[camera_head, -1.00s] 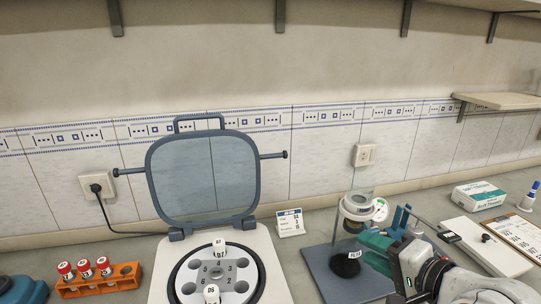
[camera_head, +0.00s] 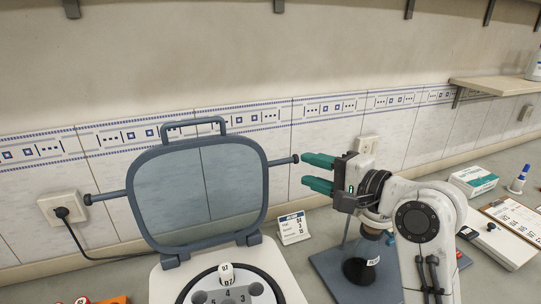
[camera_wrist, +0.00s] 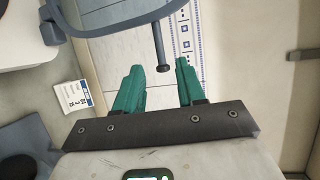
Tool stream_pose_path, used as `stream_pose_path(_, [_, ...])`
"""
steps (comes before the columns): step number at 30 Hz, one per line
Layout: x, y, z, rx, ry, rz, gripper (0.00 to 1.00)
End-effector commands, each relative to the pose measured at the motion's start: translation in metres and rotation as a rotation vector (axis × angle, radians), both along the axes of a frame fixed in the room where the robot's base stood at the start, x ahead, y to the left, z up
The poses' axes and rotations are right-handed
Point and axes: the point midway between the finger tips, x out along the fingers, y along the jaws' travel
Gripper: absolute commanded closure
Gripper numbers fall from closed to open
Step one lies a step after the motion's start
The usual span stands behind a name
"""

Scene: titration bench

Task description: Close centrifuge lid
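The centrifuge lid (camera_head: 205,192) stands upright and open in the head view, a blue-grey frame with a clear pane, a top handle and a peg on each side. The right peg (camera_head: 285,161) ends in a dark knob. My gripper (camera_head: 316,173) is open and empty, with teal fingers pointing left, just right of that knob. In the wrist view the knob (camera_wrist: 159,68) appears between and slightly beyond the fingertips of my gripper (camera_wrist: 160,68); whether they touch cannot be told. The white centrifuge body (camera_head: 165,287) is below, with a labelled tube (camera_head: 226,272) in its rotor.
A small label card (camera_head: 293,228) stands right of the centrifuge. A stand with a dark flask (camera_head: 361,268) is below my arm. A power socket (camera_head: 62,207) with a cable is at left. A shelf (camera_head: 510,88) is at upper right.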

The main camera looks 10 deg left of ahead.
Motion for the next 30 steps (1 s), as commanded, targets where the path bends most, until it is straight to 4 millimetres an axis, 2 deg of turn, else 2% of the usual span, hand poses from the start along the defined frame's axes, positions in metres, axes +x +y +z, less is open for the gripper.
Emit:
stream_pose_path(9, [0.03, 0.047, -0.006, -0.003, 0.001, 0.002, 0.61])
stream_pose_path(15, [0.046, 0.07, -0.011, -0.003, 0.0, 0.001, 0.61])
stream_pose_path(21, [0.052, 0.081, -0.015, -0.003, 0.0, 0.001, 0.61])
stream_pose_path(30, [0.053, 0.082, -0.015, -0.002, -0.001, 0.0, 0.62])
